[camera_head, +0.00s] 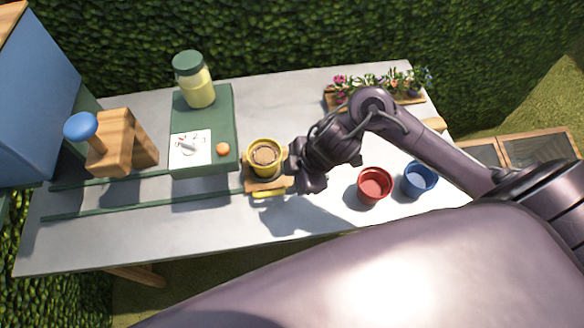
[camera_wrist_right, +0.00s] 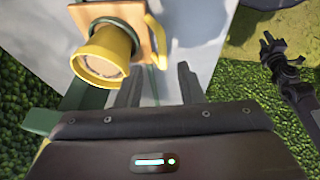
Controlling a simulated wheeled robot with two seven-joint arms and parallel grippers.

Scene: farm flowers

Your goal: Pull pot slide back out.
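The yellow pot (camera_head: 265,153), with brown soil in it, stands on the small wooden pot slide (camera_head: 264,188) at the right end of the green rails. In the right wrist view the pot (camera_wrist_right: 104,58) and the slide's wooden plate (camera_wrist_right: 113,15) appear at upper left, with a yellow handle (camera_wrist_right: 156,42) at the plate's edge. My right gripper (camera_head: 290,174) is just right of the slide in the head view. In the right wrist view its two fingers (camera_wrist_right: 158,83) are apart, with the handle just beyond them. A dark arm end, seemingly my left gripper (camera_wrist_right: 275,58), shows at right, too small to judge.
A wooden press with a blue knob (camera_head: 80,126) stands at left. A green box with a yellow jar (camera_head: 194,82) is behind the rails. Red (camera_head: 374,186) and blue (camera_head: 419,179) pots stand right of my gripper, and a flower tray (camera_head: 400,98) behind. The front middle is clear.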

